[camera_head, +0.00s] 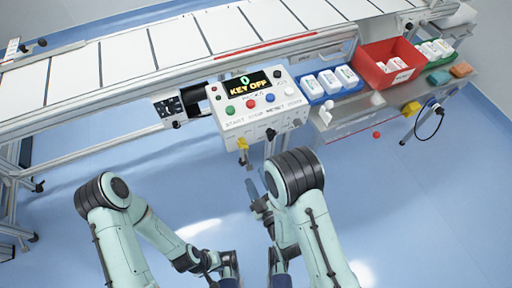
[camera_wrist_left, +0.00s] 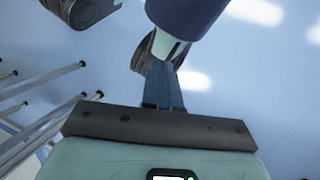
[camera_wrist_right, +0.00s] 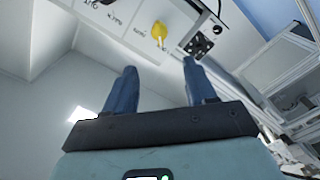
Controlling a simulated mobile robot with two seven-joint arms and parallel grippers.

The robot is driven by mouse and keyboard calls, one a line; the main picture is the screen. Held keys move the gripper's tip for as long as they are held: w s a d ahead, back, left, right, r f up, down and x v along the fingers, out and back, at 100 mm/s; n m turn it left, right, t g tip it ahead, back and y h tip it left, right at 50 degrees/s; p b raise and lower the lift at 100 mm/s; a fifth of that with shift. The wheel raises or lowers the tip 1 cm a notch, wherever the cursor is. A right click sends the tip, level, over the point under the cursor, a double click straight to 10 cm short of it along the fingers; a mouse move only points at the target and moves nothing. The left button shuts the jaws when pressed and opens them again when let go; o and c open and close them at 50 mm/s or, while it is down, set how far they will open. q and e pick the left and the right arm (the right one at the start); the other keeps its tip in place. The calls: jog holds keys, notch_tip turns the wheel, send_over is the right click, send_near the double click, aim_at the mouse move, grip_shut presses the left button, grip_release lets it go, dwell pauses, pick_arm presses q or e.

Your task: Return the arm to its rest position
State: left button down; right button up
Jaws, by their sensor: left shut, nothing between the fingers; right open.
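My left gripper (camera_wrist_left: 164,88) is shut and empty in the left wrist view, its blue fingers together above the blue floor. In the head view my left arm bends down to the bottom edge, and its fingers cannot be made out there. My right gripper (camera_head: 258,190) is open and empty, below the control box (camera_head: 262,125) and apart from it. The right wrist view shows its two blue fingers (camera_wrist_right: 156,90) spread toward the underside of the box. A yellow key (camera_head: 242,144) sits on the box's front, also visible in the right wrist view (camera_wrist_right: 160,33). The display (camera_head: 248,85) reads "0 KEY OFF".
A conveyor (camera_head: 120,60) with white panels runs across the back. At right, a shelf holds a blue tray (camera_head: 340,92), a red bin (camera_head: 362,70) and a green tray (camera_head: 436,59) with white packs. A red ball-like object (camera_head: 376,135) shows below. The right floor is clear.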

jog(key=s+d+f+m+g+h+p, duration=0.25)
jog(key=d+f+m+g, duration=0.2)
jog(key=f, duration=0.25)
jog(key=s+d+f+m+g+h+p, duration=0.25)
jog(key=d+f+m+g+p, duration=0.2)
jog(key=f, duration=0.25)
jog(key=s+m+g+y+p, duration=0.3)
jog(key=s+m+g, duration=0.4)
jog(key=s, duration=0.7)
jog(key=shift+s+f+m+g, duration=0.3)
jog(key=shift+m+g, duration=0.1)
jog(key=shift+g, duration=0.7)
